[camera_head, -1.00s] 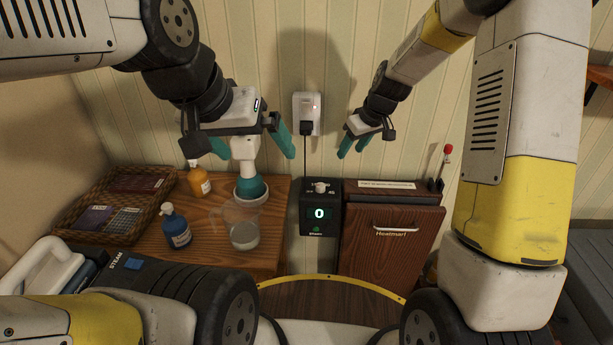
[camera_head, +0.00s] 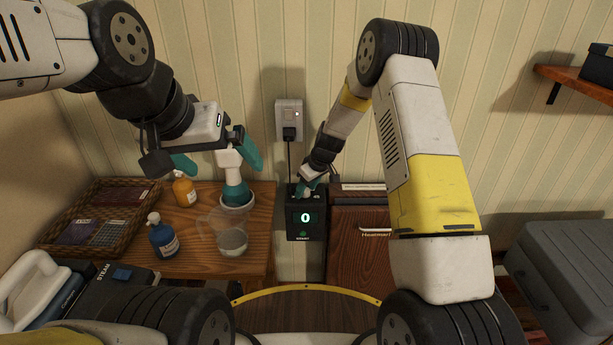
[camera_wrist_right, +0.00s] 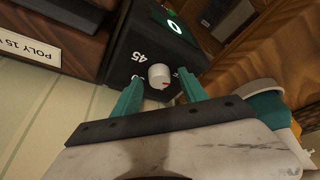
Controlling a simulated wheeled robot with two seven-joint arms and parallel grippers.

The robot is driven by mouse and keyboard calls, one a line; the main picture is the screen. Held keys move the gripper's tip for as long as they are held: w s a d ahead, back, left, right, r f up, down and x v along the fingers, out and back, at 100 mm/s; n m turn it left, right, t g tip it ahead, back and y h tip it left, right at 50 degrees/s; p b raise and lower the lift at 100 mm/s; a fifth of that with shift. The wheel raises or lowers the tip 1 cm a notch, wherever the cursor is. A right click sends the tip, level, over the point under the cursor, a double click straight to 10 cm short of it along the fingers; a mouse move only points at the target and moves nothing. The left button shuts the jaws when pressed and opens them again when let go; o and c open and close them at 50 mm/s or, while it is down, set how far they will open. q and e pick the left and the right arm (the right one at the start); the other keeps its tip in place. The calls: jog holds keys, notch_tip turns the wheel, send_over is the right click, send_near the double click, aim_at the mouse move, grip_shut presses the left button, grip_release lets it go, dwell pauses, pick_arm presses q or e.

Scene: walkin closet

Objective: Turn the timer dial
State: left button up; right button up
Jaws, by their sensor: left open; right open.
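The timer is a black box (camera_head: 305,224) with a display reading 0, at the right edge of the wooden table. Its pale round dial (camera_wrist_right: 159,76) shows on its top in the right wrist view, with "45" printed beside it. My right gripper (camera_head: 308,187) is at the timer's top and hides the dial in the head view. In the wrist view the right gripper's open teal fingers (camera_wrist_right: 158,92) stand either side of the dial, apart from it as far as I can tell. My left gripper (camera_head: 219,160) is open above the table, with nothing visibly held.
A wooden Heatmarl cabinet (camera_head: 349,240) adjoins the timer. A wall outlet (camera_head: 289,112) holds a plug and cord.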

jog(key=shift+c, duration=0.2)
grip_shut()
jog(key=shift+m, duration=0.3)
jog(key=m, duration=0.2)
jog(key=m+h, duration=0.1)
jog(key=m+t+h, duration=0.1)
jog(key=m, duration=0.1)
jog(key=shift+a+m, duration=0.3)
jog(key=m+h, duration=0.1)
jog(key=m, duration=0.3)
jog(key=shift+h, duration=0.4)
jog(key=shift+m+h, duration=0.6)
jog(key=shift+m, duration=1.1)
jog(key=shift+a+f, duration=0.1)
